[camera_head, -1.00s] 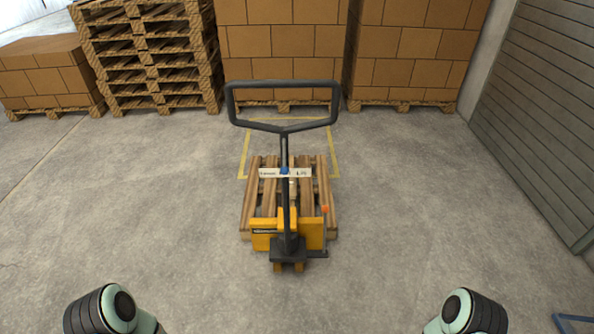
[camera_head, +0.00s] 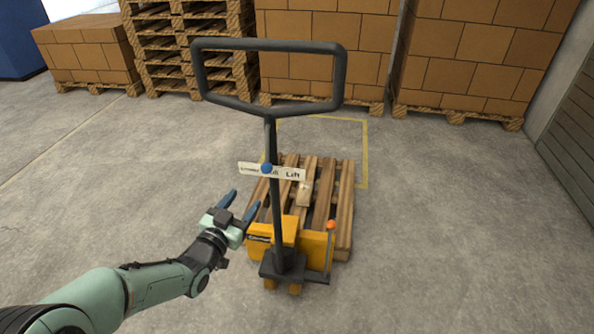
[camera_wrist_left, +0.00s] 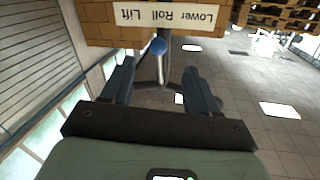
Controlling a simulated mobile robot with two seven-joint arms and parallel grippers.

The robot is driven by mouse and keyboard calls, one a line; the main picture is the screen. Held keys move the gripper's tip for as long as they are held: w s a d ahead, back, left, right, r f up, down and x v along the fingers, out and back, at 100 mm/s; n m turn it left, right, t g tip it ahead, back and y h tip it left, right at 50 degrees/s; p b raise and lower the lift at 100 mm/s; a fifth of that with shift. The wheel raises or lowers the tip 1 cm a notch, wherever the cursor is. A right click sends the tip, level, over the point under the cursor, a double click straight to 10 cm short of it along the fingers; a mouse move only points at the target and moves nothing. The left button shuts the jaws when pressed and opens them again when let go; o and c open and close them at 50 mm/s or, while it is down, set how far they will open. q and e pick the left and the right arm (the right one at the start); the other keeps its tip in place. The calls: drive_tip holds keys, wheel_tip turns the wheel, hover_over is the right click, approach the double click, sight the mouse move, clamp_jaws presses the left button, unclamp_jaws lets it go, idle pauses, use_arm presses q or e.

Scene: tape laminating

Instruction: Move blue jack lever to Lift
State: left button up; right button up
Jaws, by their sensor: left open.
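The blue knob (camera_head: 267,168) of the jack lever sits on the dark handle shaft, near the middle of the white label plate (camera_head: 292,174), beside "Roll" and left of "Lift". The left wrist view shows the knob (camera_wrist_left: 158,46) ahead of the fingers, with the plate (camera_wrist_left: 168,15) reading "Lower Roll Lift" upside down. My left gripper (camera_head: 243,200) is open and empty, below and left of the knob and apart from it. In the wrist view its two fingers (camera_wrist_left: 158,88) stand either side of the knob's line. My right gripper is out of view.
The yellow pallet jack (camera_head: 285,233) stands at a wooden pallet (camera_head: 345,205), with its black loop handle (camera_head: 270,44) above. A yellow floor outline (camera_head: 366,150) lies beyond. Stacked cartons (camera_head: 325,55) and empty pallets (camera_head: 165,62) line the back. Floor at left and right is clear.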

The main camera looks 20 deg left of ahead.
sight(264, 172)
use_arm(q)
drive_tip(key=w+b, duration=0.1)
drive_tip(key=w, duration=0.8)
drive_tip(key=w+r+b, duration=0.1)
drive_tip(key=w, duration=0.3)
drive_tip(key=shift+w+a+b, duration=0.15)
drive_tip(key=shift+w+b, duration=0.1)
drive_tip(key=shift+b, duration=0.05)
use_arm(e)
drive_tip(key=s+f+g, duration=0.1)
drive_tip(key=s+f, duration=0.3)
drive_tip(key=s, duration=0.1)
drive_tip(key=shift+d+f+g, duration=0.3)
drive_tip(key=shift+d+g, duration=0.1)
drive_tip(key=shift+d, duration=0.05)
use_arm(q)
clamp_jaws()
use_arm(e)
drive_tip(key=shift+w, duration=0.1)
